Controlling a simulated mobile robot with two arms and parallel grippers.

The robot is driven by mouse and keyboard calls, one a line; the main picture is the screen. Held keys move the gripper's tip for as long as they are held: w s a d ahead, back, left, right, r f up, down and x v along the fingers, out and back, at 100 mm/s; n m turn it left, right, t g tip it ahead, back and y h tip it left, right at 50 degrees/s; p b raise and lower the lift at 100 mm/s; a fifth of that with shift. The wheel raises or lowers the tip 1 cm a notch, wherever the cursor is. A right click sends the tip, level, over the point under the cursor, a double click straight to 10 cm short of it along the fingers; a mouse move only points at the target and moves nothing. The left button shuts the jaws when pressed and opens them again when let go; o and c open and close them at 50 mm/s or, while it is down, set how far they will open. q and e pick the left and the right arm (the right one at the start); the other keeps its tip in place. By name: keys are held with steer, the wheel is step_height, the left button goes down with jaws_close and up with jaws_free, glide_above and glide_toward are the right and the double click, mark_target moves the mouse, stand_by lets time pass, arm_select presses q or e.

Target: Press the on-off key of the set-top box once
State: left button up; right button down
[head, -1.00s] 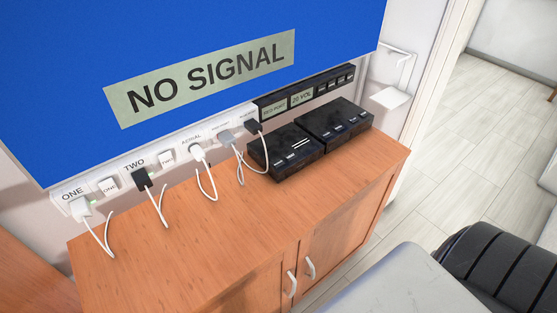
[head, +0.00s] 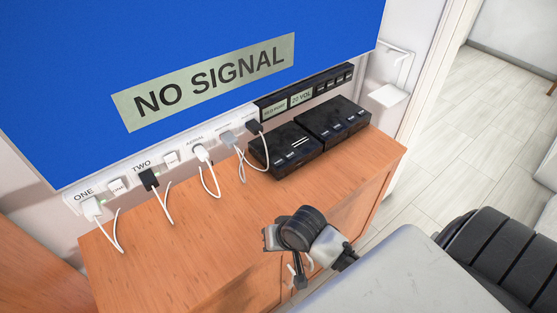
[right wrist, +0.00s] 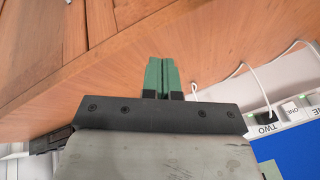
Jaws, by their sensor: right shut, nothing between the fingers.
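Two black boxes stand side by side on the wooden cabinet, under the blue screen: a left one (head: 286,150) and a right one (head: 333,123). Each has a few small light-coloured keys along its front top edge. Their lettering is too small to read, so I cannot tell which is the set-top box. My right wrist shows in the head view in front of the cabinet, well apart from both boxes. In the right wrist view my right gripper (right wrist: 161,64) has its green fingers together, with nothing between them. My left gripper is not in view.
The wooden cabinet top (head: 185,245) is clear at the front. Plugs with white cables stand along a socket strip (head: 186,160) behind it. A black bar with small displays (head: 301,97) hangs under the screen (head: 90,60), which reads NO SIGNAL. A black padded seat (head: 500,265) is at lower right.

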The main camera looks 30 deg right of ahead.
steer(key=w+d+r+m+t, duration=0.1)
steer(key=w+d+r+m, duration=0.15)
steer(key=w+m, duration=0.35)
steer(key=w+d+r+m+t, duration=0.1)
steer(key=w+d+m, duration=0.25)
steer(key=w, duration=0.45)
step_height(320, 180, up, 8)
steer(key=m+t, duration=0.2)
steer(key=m, duration=0.8)
glide_above(278, 163)
steer(key=shift+f+n+y, duration=0.2)
steer(key=shift+n+y, duration=0.05)
steer(key=shift+y, duration=0.05)
step_height(278, 163, down, 6)
steer(key=b, duration=0.7)
steer(key=shift+f+b, duration=0.25)
steer(key=shift+b, duration=0.05)
steer(key=shift+f, duration=1.15)
